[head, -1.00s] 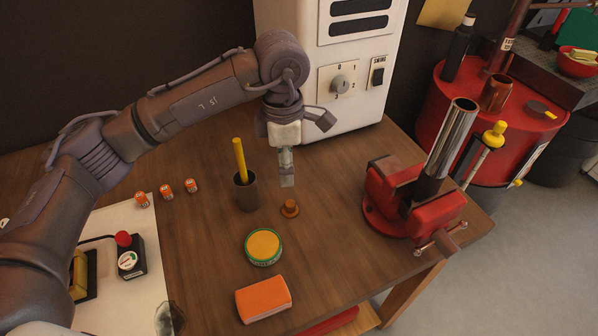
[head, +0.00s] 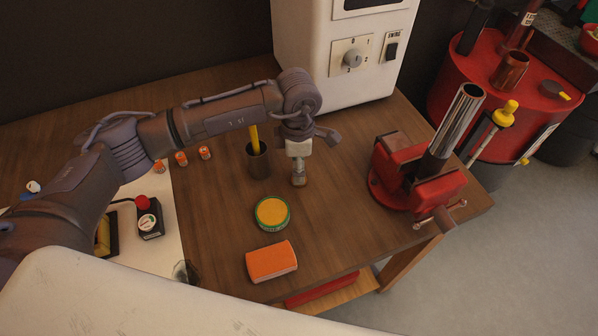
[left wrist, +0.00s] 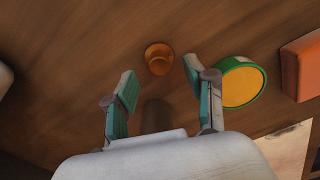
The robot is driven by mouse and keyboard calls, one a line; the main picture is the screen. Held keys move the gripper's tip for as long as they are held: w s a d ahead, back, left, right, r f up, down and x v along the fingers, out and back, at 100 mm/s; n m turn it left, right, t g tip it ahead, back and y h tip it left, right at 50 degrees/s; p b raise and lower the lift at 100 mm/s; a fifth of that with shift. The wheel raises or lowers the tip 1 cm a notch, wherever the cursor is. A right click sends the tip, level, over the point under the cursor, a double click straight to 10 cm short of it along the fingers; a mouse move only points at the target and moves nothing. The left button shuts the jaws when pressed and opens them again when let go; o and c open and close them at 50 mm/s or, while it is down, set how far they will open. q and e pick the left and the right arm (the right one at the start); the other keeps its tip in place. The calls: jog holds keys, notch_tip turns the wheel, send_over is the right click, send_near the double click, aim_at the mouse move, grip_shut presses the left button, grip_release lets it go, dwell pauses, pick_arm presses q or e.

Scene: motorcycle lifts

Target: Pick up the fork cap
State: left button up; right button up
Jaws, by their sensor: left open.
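The fork cap (left wrist: 158,58) is a small orange-brown round piece standing on the wooden bench. In the left wrist view it lies just beyond and between the spread fingertips, with a gap to both. My left gripper (left wrist: 160,76) is open and empty, pointing down at the bench. In the head view my left gripper (head: 299,178) is over the cap's spot and hides the cap. My right gripper is not in view.
A dark cup (head: 258,163) with a yellow stick stands close left of the gripper. A green-rimmed yellow tin (head: 272,213) and an orange block (head: 271,262) lie nearer. A red vise (head: 408,175) holding a chrome tube is right. A white machine (head: 330,70) stands behind.

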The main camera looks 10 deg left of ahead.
pick_arm(q)
jog(key=shift+f, duration=1.2)
grip_shut()
jog(key=shift+r, duration=0.15)
